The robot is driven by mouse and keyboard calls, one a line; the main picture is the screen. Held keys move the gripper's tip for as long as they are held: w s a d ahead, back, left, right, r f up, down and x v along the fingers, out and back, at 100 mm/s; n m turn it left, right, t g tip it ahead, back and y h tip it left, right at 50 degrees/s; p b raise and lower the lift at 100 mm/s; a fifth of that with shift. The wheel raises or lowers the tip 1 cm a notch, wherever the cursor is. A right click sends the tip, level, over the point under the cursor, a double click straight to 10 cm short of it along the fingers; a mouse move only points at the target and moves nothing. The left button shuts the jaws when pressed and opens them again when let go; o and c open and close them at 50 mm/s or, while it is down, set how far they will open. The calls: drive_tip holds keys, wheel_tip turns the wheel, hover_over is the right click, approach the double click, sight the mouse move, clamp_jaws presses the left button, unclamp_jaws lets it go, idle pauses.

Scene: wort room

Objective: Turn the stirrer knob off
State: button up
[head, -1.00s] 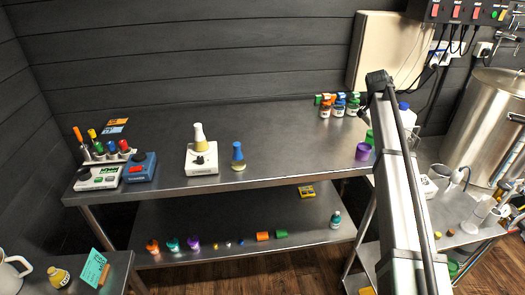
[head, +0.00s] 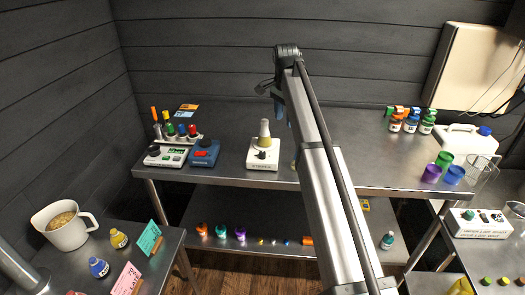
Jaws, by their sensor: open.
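The stirrer (head: 262,165) is a white box on the steel bench, left of my arm in the head view. A pale conical flask with yellowish contents (head: 264,135) stands on it. Its small dark knob (head: 262,155) is on the front part; its setting is too small to read. My arm rises from the bottom right to a joint above the bench, just right of the stirrer.
Left on the bench are a blue device (head: 204,153), a white device (head: 166,157) and colored-handled tools in a rack. Cups (head: 432,174), small bottles and a white jug (head: 467,140) stand at the right. A side table at left holds a beige-filled pitcher (head: 65,226).

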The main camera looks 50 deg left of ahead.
drive_tip(key=r, duration=0.1)
hover_over(262, 153)
drive_tip(key=shift+n+g, duration=0.3)
drive_tip(key=shift+g, duration=0.1)
wheel_tip(262, 153, down, 14)
drive_tip(key=shift+w+r, duration=0.1)
drive_tip(key=shift+c, duration=0.3)
clamp_jaws()
